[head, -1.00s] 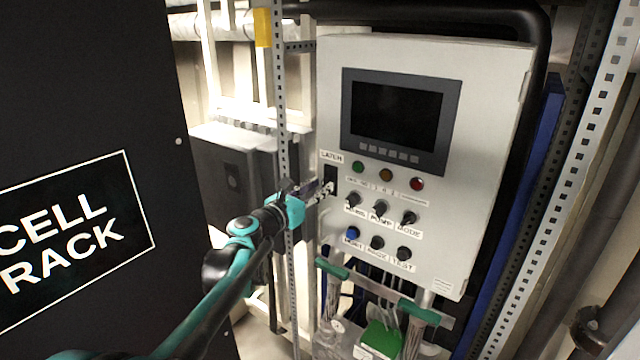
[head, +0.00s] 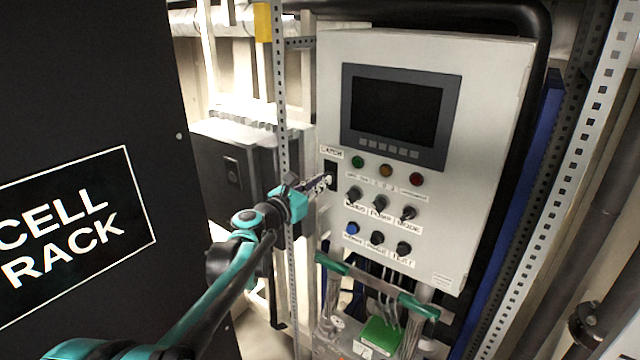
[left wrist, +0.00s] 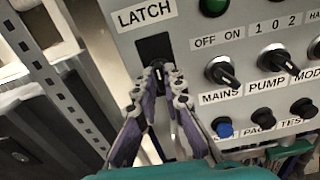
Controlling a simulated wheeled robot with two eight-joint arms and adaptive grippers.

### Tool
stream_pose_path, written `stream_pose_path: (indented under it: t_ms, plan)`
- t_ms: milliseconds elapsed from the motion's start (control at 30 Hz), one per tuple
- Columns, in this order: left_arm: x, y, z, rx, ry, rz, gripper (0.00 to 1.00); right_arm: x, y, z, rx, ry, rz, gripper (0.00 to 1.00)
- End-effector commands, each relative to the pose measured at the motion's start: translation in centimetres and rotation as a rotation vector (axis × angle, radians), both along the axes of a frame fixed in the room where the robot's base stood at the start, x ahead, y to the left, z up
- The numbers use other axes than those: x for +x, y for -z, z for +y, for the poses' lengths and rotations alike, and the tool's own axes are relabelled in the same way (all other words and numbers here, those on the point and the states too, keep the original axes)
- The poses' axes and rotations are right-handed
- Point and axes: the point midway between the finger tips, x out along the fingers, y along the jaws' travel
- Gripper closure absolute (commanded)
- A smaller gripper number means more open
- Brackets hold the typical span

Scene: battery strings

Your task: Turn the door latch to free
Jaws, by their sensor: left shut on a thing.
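The door latch (left wrist: 155,50) is a dark plate under the LATCH label at the left edge of the grey control cabinet (head: 480,70); it also shows in the head view (head: 331,167). My left gripper (head: 326,182) reaches it from the left. In the left wrist view the fingertips of my left gripper (left wrist: 161,82) are closed on the small dark latch handle (left wrist: 159,74), in front of the lower part of the plate. The fingers hide most of the handle, so its exact angle is hard to tell. My right gripper is not in view.
Right of the latch are the MAINS knob (left wrist: 222,72), the PUMP knob (left wrist: 275,58) and a blue button (head: 352,228). A perforated post (head: 281,120) stands close to my left wrist. The black cell rack (head: 90,100) fills the left side.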

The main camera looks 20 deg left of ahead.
Motion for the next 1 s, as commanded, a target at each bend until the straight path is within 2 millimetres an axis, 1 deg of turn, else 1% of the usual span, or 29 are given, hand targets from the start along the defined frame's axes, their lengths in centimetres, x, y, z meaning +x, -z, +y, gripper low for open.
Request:
stream_pose_path:
  t_ms: [267,1000]
  plan:
    - [0.0,0.2,-0.1,0.176,0.000,-0.064,1.00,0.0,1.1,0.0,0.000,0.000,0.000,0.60]
    - [-0.1,0.3,-0.3,0.835,0.001,-0.302,1.00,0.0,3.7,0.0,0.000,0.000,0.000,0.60]
